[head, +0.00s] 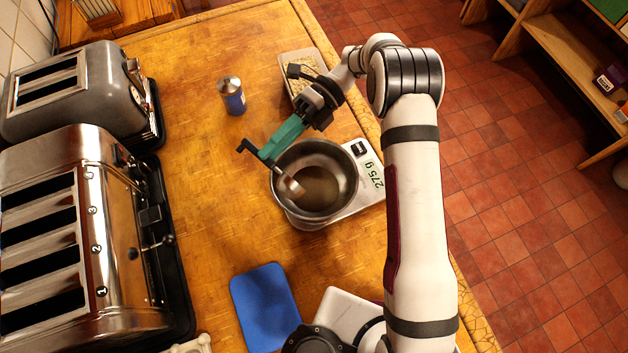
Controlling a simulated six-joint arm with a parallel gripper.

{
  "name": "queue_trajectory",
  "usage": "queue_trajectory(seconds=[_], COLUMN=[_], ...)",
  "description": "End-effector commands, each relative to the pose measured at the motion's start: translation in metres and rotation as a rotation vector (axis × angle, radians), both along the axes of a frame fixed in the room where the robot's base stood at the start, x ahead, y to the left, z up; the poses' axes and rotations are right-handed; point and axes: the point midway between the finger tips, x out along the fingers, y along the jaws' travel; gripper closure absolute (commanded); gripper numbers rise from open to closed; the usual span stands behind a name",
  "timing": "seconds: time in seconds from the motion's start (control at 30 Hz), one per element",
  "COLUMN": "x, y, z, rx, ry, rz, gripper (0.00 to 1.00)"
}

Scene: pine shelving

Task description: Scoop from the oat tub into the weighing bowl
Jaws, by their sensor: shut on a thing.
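My gripper (264,154), at the end of a teal section, is shut on the dark handle of a small scoop (291,187). The scoop's pale metal cup hangs over the left part of the weighing bowl (352,170), tilted; its contents cannot be made out. The steel bowl stands on a scale (368,163) that reads 275 g, and a brownish layer shows in its bottom. The oat tub (291,57), a shallow tray of pale grain, stands behind the bowl, partly hidden by my wrist.
Two metal toasters (70,235) (65,93) stand along the left. A blue-and-silver can (231,97) stands left of the oat tub. A blue mat (265,303) lies at the front. The wooden worktop (195,200) is clear left of the bowl; its right edge borders the red tiled floor.

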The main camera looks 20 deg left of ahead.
Motion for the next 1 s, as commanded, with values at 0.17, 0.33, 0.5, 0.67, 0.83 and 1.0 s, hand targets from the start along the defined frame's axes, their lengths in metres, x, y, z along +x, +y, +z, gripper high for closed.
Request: queue_trajectory(seconds=[0.17, 0.33, 0.5, 0.67, 0.83, 1.0], x=[-0.009, -0.014, -0.028, -0.034, -0.032, -0.05], y=[0.004, 0.006, 0.01, 0.012, 0.012, 0.019], z=[0.005, 0.003, 0.003, 0.0, -0.001, 0.01], rx=[-0.088, -0.147, -0.236, -0.305, -0.309, -0.344], ry=[-0.25, -0.402, -0.659, -0.829, -0.834, -0.959], rz=[0.002, 0.0, 0.006, 0.003, -0.001, 0.008], gripper=[1.0, 1.0, 1.0, 1.0, 1.0, 1.0])
